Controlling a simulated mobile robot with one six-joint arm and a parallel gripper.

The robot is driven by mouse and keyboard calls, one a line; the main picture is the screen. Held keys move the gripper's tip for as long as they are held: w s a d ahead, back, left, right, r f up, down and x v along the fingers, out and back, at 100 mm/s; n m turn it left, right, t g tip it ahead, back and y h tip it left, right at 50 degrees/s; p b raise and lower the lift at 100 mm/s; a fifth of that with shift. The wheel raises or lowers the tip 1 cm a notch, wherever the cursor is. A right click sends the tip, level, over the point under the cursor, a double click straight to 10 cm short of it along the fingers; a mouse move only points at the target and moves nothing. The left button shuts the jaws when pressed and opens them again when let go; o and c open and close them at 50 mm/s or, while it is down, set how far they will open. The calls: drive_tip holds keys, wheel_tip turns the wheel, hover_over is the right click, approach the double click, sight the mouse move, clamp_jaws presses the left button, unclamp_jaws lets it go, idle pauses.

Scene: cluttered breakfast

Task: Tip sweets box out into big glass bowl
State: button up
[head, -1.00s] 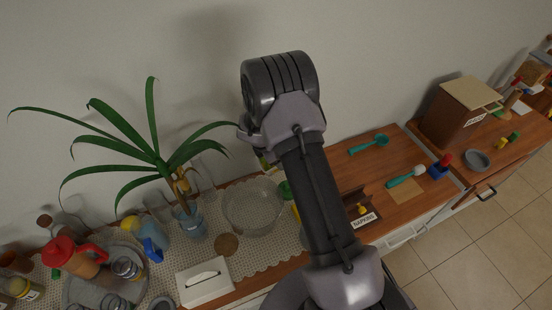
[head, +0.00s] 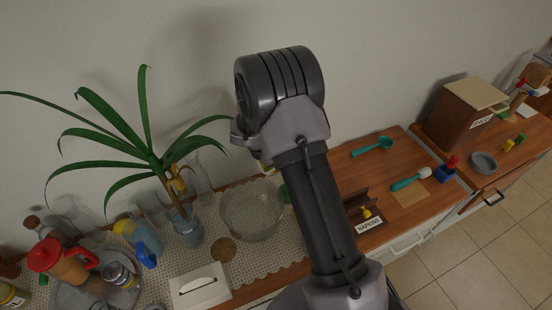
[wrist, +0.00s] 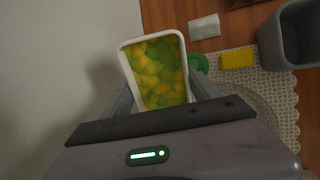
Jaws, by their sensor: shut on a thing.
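My gripper (wrist: 160,103) is shut on the sweets box (wrist: 124,52), a white-rimmed open box full of yellow and green sweets (wrist: 158,70). In the wrist view the box fills the space between the fingers, and the sweets are still inside it. In the head view my arm hides most of the gripper and box. The big glass bowl (head: 252,212) is clear and stands on the lace cloth, just left of my arm in the head view. It looks empty. In the wrist view part of its clear rim (wrist: 262,108) shows at the right, beyond my gripper.
A potted plant (head: 187,226) with long leaves stands close left of the bowl. A tissue box (head: 200,288) and a round coaster (head: 222,250) lie in front. A tray with a red-lidded jug (head: 68,262) is at far left. A napkin holder (head: 362,212) is right of my arm.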

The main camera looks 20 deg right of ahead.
drive_tip(key=shift+s+a+r+t+h+b, duration=0.1)
drive_tip(key=shift+a+t+h+b, duration=0.25)
drive_tip(key=shift+b, duration=1.85)
drive_tip(key=shift+s+r+t+h+b, duration=0.1)
drive_tip(key=shift+t+h+b, duration=0.35)
drive_tip(key=shift+b, duration=1.75)
drive_tip(key=shift+s+a+r+t+h+b, duration=0.15)
drive_tip(key=shift+h+b, duration=0.45)
drive_tip(key=shift+b, duration=1.6)
drive_tip(key=shift+s+a+f+t+h+b, duration=0.15)
drive_tip(key=shift+a+t+h+b, duration=0.2)
drive_tip(key=shift+b, duration=1.15)
drive_tip(key=shift+s+a+f+h+b, duration=0.15)
drive_tip(key=shift+h+b, duration=0.3)
drive_tip(key=shift+b, duration=1.05)
drive_tip(key=shift+r, duration=0.1)
drive_tip(key=shift+a+f+b, duration=0.1)
drive_tip(key=shift+f+b, duration=0.1)
drive_tip(key=shift+b, duration=0.6)
drive_tip(key=shift+s+a+t+h+b, duration=0.15)
drive_tip(key=shift+t+h+b, duration=0.25)
drive_tip(key=shift+h+b, duration=0.5)
drive_tip(key=shift+a+r+b, duration=0.15)
drive_tip(key=shift+b, duration=0.2)
